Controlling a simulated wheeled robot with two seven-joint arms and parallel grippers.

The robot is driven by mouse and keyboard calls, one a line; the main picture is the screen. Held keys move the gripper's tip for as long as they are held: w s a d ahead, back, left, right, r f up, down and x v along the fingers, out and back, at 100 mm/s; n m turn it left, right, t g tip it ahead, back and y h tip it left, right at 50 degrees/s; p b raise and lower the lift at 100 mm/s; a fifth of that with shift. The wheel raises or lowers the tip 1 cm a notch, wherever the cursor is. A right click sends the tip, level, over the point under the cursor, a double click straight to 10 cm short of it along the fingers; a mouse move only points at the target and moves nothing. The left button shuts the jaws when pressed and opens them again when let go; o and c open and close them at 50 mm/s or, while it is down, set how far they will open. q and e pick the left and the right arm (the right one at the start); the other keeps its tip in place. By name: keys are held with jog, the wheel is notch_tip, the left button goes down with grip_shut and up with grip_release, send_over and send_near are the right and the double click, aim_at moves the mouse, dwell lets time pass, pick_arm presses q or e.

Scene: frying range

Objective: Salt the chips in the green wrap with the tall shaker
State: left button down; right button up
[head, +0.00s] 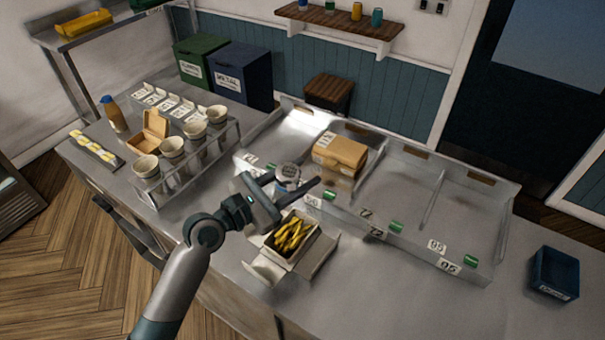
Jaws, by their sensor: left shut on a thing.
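My left gripper (296,180) reaches in from the lower left over the steel counter. It is shut on a pale, round-topped container (288,170), which looks like the shaker; the fingers hide part of it, so its height is unclear. Yellow chips (291,235) lie in an open, pale box-like wrap (268,268) with spread flaps, just below the gripper in the picture. No green shows clearly on this wrap. The held container is up and beside the chips in the picture, not over their middle. My right gripper is not in view.
A steel bay tray (460,190) with number labels and green tags stands behind, with a closed brown box (340,153) in it. Several cups (172,149) stand in a rack at left. A blue bin (554,272) is at right. The right front counter is clear.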

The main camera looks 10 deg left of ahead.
pick_arm(q)
notch_tip(320, 180, down, 5)
jog(key=w+a+m+b, duration=0.2)
jog(key=m+b, duration=0.9)
jog(key=m, duration=1)
jog(key=shift+a+f, duration=0.2)
jog(key=shift+a, duration=0.1)
jog(key=shift+w, duration=0.1)
